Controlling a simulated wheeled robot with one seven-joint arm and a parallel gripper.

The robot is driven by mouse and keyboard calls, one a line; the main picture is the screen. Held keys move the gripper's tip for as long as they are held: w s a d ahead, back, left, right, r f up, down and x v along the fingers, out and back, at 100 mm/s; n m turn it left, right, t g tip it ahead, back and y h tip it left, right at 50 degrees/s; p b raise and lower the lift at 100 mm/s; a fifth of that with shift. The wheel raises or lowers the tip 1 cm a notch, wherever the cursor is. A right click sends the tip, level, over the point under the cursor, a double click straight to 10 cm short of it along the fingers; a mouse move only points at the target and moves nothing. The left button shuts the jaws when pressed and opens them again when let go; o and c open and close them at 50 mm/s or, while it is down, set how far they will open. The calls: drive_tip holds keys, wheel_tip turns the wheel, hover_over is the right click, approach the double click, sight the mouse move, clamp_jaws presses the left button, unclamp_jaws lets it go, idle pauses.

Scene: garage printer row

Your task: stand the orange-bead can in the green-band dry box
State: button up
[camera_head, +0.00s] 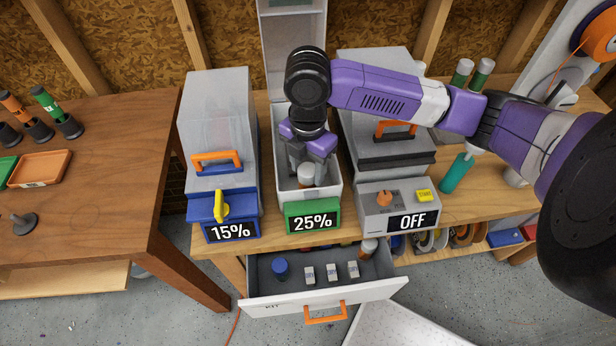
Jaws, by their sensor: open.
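The green-band dry box (334,191) stands open in the middle of the bench, its lid raised at the back and its green front reading 25%. A small white can with an orange-brown band (306,174) stands upright inside it, near the front; I take it for the orange-bead can. My gripper (308,160) reaches down into the box from above, its fingers open around or just above the can's top. The fingers hide part of the can, and I cannot tell whether they touch it.
A closed blue-band box (218,92) reading 15% stands left, and a grey dryer (372,209) reading OFF stands right. A teal bottle (457,173) stands further right.

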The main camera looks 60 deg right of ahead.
wheel_tip(320, 180, up, 8)
drive_tip(key=shift+f+b, duration=0.1)
drive_tip(key=shift+b, duration=0.25)
drive_tip(key=shift+s, duration=0.15)
idle(0.4)
